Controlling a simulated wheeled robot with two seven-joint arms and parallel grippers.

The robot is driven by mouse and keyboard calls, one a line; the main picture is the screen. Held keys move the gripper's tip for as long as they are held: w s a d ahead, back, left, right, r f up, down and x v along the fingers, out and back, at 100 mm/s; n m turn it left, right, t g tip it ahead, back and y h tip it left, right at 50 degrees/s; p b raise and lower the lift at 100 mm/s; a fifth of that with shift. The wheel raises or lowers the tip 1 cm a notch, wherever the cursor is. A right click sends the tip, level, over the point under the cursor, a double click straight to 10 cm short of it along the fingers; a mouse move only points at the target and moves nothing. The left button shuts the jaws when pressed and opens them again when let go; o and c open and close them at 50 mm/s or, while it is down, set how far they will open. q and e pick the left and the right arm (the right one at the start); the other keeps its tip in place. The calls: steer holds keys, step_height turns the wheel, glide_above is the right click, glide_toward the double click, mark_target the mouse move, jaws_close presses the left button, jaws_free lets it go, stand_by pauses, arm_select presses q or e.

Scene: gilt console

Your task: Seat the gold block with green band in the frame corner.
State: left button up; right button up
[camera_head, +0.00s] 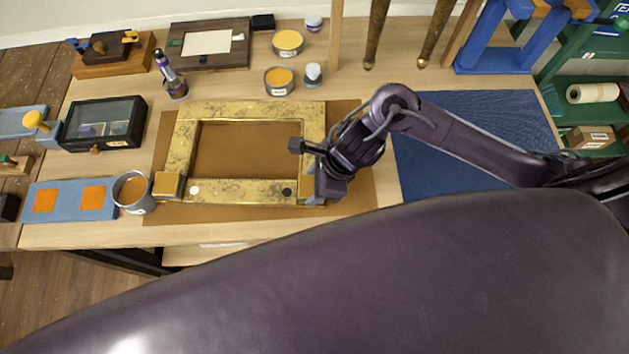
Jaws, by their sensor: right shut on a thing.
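The gold frame (250,109) lies flat on a brown board in the middle of the bench. Its front rail has a white dot near the left end and a black dot near the right end. My right gripper (314,193) is at the frame's front right corner, pointing down, shut on a small gold block (311,184) that is mostly hidden by the fingers and wrist. I cannot make out a green band or whether the block touches the frame. Another gold block (168,185) sits at the front left corner. My left gripper is out of view.
A grey cup (133,192) stands just left of the frame, by a blue tray (69,201) with orange squares. A dark glass-topped box (104,124), round tins (288,43) and a purple bottle (171,77) stand behind. A blue mat (470,130) is at right under my arm.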

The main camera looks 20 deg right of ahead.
steer(key=o, duration=1.1)
steer(key=shift+c, duration=0.2)
steer(key=v, duration=0.7)
steer(key=shift+r, duration=0.35)
steer(key=shift+s+d+f, duration=0.1)
steer(key=shift+s+d, duration=0.05)
